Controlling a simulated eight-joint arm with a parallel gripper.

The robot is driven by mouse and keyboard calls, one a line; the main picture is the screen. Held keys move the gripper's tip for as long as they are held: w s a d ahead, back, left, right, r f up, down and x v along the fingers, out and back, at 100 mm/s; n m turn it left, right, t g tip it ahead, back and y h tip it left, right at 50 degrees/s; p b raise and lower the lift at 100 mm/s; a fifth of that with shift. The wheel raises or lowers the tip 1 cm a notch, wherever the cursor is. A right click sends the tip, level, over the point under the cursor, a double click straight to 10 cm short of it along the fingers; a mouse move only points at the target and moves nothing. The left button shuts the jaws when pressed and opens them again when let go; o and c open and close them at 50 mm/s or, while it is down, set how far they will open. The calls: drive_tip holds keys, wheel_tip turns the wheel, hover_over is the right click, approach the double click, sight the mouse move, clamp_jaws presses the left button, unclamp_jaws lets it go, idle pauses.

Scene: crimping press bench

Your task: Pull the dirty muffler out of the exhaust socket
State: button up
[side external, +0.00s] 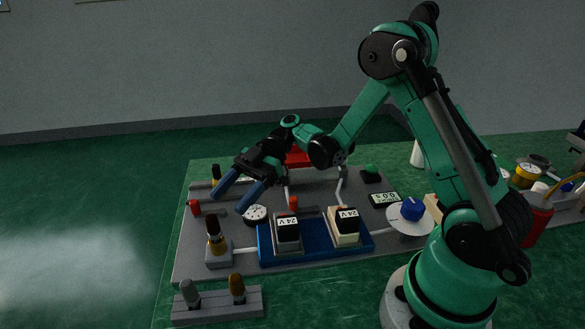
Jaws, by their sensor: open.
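A dark muffler (213,228) with a brass-coloured lower part stands upright in a grey socket block (217,254) at the front left of the grey panel. I take this block to be the exhaust socket. My gripper (229,204) is open, with its two blue fingers apart and pointing down to the left. In the picture the fingertips are above the muffler and apart from it; their exact height and depth are hard to tell. Nothing shows between the fingers.
A grey rack (217,307) in front holds a grey plug-like part (190,293) and a brown one (237,288). A blue tray (315,247) with two 24 V blocks lies right of the socket. A round gauge (255,214) and red knob (195,207) are near the fingers.

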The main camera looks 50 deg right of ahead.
sight(211, 217)
drive_tip(key=shift+x, duration=2.8)
clamp_jaws()
